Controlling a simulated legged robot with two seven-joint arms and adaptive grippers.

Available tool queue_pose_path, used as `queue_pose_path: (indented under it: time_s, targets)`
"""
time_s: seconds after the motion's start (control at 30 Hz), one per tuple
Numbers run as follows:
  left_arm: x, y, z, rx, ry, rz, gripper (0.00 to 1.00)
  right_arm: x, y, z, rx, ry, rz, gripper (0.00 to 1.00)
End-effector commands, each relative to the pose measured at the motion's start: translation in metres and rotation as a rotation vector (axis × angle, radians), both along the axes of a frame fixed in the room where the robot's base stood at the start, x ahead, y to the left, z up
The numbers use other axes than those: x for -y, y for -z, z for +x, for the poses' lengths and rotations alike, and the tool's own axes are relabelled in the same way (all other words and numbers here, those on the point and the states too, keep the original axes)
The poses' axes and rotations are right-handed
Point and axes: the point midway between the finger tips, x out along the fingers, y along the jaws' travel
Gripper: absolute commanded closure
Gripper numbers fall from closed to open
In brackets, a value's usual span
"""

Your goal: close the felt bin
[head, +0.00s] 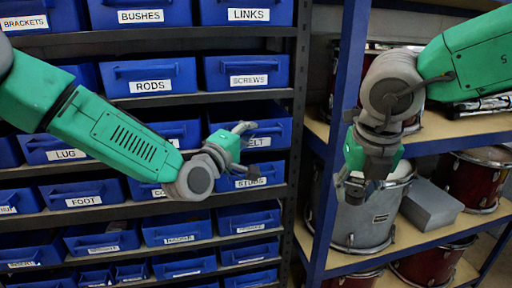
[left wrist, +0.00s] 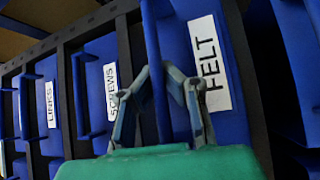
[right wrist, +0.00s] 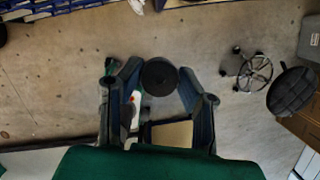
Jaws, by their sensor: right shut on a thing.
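The blue felt bin (head: 275,128) is in the right column of the shelf, below the screws bin, and looks pulled out. My left gripper (head: 252,151) is in front of it and covers part of its label. In the left wrist view, the felt bin (left wrist: 232,125) fills the right half, and the left gripper's (left wrist: 160,75) fingers are apart, on either side of its handle bar (left wrist: 157,60). My right gripper (head: 358,188) hangs before the right-hand rack. In the right wrist view, a black round thing (right wrist: 160,77) shows between the right fingers.
The screws bin (head: 246,72) is above and the studs bin (head: 240,184) below. A blue rack post (head: 338,130) separates the bin shelf from a rack with a grey drum (head: 365,222) and red drums (head: 477,185). A stool (right wrist: 290,92) stands on the floor.

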Motion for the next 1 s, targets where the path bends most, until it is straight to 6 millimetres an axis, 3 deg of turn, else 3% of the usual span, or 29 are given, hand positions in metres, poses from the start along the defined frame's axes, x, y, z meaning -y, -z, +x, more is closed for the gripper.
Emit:
queue_pose_path:
  time_s: [0.03,0.3,0.77,0.87,1.0]
  targets:
    - [-0.003,0.009,0.007,-0.013,-0.001,0.005,1.00,0.000,0.005,0.000,0.000,0.000,0.000,0.77]
    - [-0.011,0.009,0.033,-0.016,0.002,0.006,1.00,0.000,0.011,0.000,0.000,0.000,0.000,0.77]
    - [-0.011,0.011,0.037,-0.021,0.006,0.010,1.00,0.000,0.012,0.000,0.000,0.000,0.000,0.77]
    - [-0.011,0.011,0.036,-0.021,0.006,0.010,0.70,0.000,0.012,0.000,0.000,0.000,0.000,0.77]
    - [-0.011,0.007,0.036,-0.014,0.004,0.007,0.70,0.000,0.011,-0.001,0.001,0.000,0.000,0.77]
